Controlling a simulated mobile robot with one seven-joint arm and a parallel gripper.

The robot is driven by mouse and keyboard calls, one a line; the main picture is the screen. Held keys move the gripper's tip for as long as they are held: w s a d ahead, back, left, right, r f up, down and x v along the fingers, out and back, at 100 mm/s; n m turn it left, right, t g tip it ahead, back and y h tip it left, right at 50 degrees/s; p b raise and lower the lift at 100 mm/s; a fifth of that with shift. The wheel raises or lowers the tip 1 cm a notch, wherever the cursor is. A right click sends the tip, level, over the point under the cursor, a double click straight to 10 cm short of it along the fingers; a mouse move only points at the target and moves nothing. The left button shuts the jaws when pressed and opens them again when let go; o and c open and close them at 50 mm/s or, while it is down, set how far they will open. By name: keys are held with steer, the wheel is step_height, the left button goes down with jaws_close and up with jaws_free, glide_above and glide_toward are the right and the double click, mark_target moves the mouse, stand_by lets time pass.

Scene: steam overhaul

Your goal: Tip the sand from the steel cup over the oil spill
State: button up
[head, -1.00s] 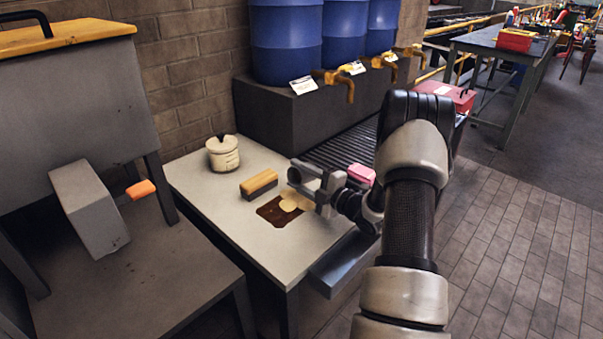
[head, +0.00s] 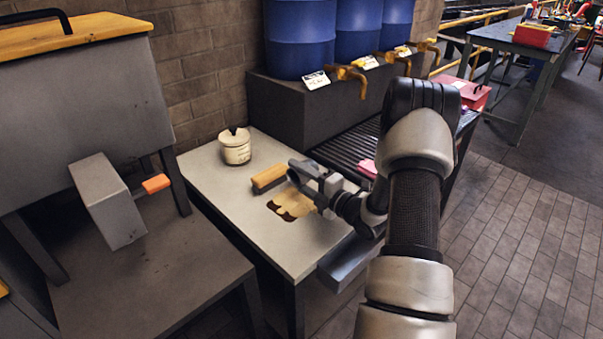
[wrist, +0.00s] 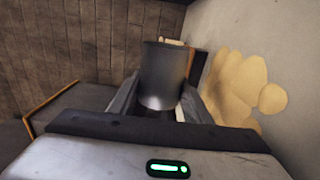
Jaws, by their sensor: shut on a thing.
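My gripper (head: 308,172) is over the right part of the pale table top and is shut on the steel cup (wrist: 163,76), which shows grey between the fingers in the wrist view. In the head view the gripper hides most of the cup. The dark brown oil spill (head: 280,212) lies on the table below and left of the gripper. Tan sand (head: 297,203) covers much of it, leaving dark patches at its edge. The sand also shows in the wrist view (wrist: 232,85), beside the cup. I cannot see whether sand is left inside the cup.
A wooden brush-like block (head: 268,180) lies behind the spill. Blue barrels with brass taps (head: 353,76) stand on a dark plinth behind. A pink item (head: 368,167) is right of the gripper.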

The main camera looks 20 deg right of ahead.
steer(key=shift+s+a+n+b, duration=0.3)
steer(key=shift+a+n+b, duration=0.15)
steer(key=shift+a+b, duration=0.3)
steer(key=shift+s+a+n+b, duration=0.25)
steer(key=shift+a+n+b, duration=0.3)
steer(key=shift+b, duration=0.35)
steer(key=shift+s+a+n+b, duration=0.3)
steer(key=shift+a+n+b, duration=0.1)
steer(key=shift+a+b, duration=0.35)
steer(key=shift+a+r, duration=0.15)
steer(key=shift+s+a+n, duration=0.2)
steer(key=shift+a+n, duration=0.1)
steer(key=shift+a, duration=0.15)
steer(key=shift+s+a+n, duration=0.2)
steer(key=shift+a+n, duration=0.1)
steer(key=shift+a, duration=0.15)
step_height(320, 180, up, 6)
steer(key=d+m+p, duration=0.2)
steer(key=m+p, duration=0.7)
steer(key=m, duration=1.3)
steer(key=shift+w+d+p, duration=0.15)
steer(key=shift+w+p, duration=0.15)
steer(key=shift+w, duration=0.15)
